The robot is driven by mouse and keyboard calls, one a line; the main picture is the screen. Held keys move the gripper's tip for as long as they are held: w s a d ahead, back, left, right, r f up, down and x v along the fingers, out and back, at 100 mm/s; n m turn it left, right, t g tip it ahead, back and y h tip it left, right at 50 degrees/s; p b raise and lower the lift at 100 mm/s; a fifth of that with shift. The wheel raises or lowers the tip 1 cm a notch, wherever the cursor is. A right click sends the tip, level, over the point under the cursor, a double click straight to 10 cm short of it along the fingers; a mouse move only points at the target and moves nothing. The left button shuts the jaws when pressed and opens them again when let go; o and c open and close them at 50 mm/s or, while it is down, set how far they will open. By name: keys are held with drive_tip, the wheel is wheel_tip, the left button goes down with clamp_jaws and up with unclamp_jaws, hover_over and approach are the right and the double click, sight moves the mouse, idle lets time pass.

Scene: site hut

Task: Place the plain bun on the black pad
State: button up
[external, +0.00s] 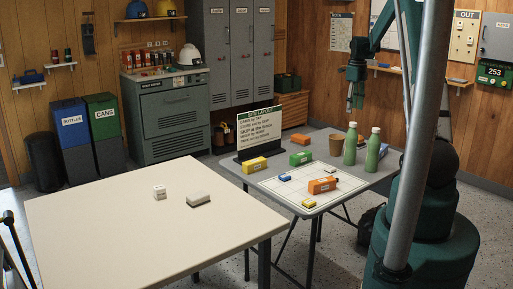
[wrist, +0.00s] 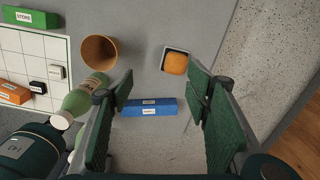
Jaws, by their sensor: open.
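A rounded orange-brown item that looks like the plain bun (wrist: 175,63) sits on or in a small dark square with a pale edge (wrist: 164,52) in the wrist view. I cannot tell if that square is the black pad; no other clear pad shows. In the external view an orange item, probably the bun (external: 352,129), stands at the back of the grey table. My gripper (wrist: 160,88) is open and empty, with the bun beyond its fingertips in the wrist view. In the external view my gripper (external: 355,103) hangs above the table's back edge.
A blue block (wrist: 149,107) lies between my fingers in the picture. A brown cup (wrist: 99,50) and green bottles (wrist: 82,97) stand to the left. A gridded board (external: 290,197) bears several blocks. The cream table (external: 110,235) is mostly clear.

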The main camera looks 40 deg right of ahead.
drive_tip(key=s+a+r+n+t, duration=0.15)
drive_tip(key=a+r+n, duration=0.4)
drive_tip(key=a, duration=0.55)
drive_tip(key=s+a+r+n+t+h, duration=0.15)
drive_tip(key=a+r+n, duration=0.4)
drive_tip(key=a, duration=0.55)
drive_tip(key=s+a+r+n, duration=0.35)
drive_tip(key=a+r, duration=0.35)
drive_tip(key=a, duration=0.4)
drive_tip(key=s+a+f+n+t+y, duration=0.1)
drive_tip(key=s+a+n+t, duration=0.1)
drive_tip(key=s+a+n, duration=0.7)
drive_tip(key=s+a+f+n+t, duration=0.1)
drive_tip(key=s+a+n+t, duration=0.1)
drive_tip(key=s+a+n, duration=0.8)
drive_tip(key=s+a, duration=0.2)
drive_tip(key=a, duration=0.3)
drive_tip(key=shift+a+f+y, duration=0.35)
drive_tip(key=shift+a, duration=0.05)
